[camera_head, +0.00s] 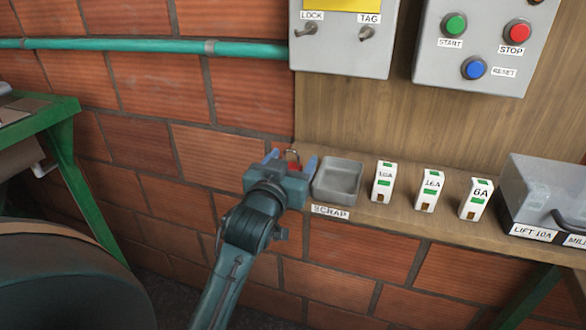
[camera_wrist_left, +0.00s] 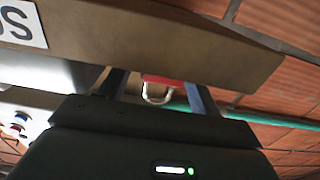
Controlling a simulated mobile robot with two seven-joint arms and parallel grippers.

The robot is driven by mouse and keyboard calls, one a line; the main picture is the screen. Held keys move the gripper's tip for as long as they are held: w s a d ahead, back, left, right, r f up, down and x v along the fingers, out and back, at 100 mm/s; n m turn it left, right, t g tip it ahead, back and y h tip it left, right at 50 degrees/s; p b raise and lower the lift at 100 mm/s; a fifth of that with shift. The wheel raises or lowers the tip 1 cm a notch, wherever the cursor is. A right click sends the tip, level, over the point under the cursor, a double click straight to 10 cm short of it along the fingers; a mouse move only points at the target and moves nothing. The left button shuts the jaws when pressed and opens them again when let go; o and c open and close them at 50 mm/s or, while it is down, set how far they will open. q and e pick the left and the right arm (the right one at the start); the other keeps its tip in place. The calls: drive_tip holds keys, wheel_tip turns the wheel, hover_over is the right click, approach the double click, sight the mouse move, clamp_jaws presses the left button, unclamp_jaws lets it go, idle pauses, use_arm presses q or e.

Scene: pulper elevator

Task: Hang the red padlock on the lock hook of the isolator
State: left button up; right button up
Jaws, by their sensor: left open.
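The red padlock (camera_head: 280,148) sits at the left end of the wooden shelf, mostly hidden behind my left gripper (camera_head: 290,160). Its metal shackle shows between the fingers. My left gripper is open, with its fingers on either side of the padlock. In the left wrist view the padlock's red body (camera_wrist_left: 162,79) and pale shackle (camera_wrist_left: 157,95) lie between the two spread fingers; I cannot tell whether they touch. The lock hook (camera_head: 306,30) sticks out below the LOCK label on the grey isolator box (camera_head: 340,58) and looks empty. My right gripper is not in view.
A grey scrap tray (camera_head: 338,182) stands just right of my left gripper. Several white breakers, one marked 16A (camera_head: 429,190), and a grey box (camera_head: 545,190) stand farther right on the shelf (camera_head: 400,213). A tag hook (camera_head: 367,33) is beside the lock hook. A teal pipe (camera_head: 150,45) crosses the brick wall.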

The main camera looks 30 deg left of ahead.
use_arm(q)
drive_tip(key=shift+c, duration=0.3)
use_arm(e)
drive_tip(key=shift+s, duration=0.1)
use_arm(q)
drive_tip(key=c, duration=1.1)
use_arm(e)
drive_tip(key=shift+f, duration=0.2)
use_arm(q)
drive_tip(key=shift+o, duration=0.2)
drive_tip(key=shift+r, duration=0.15)
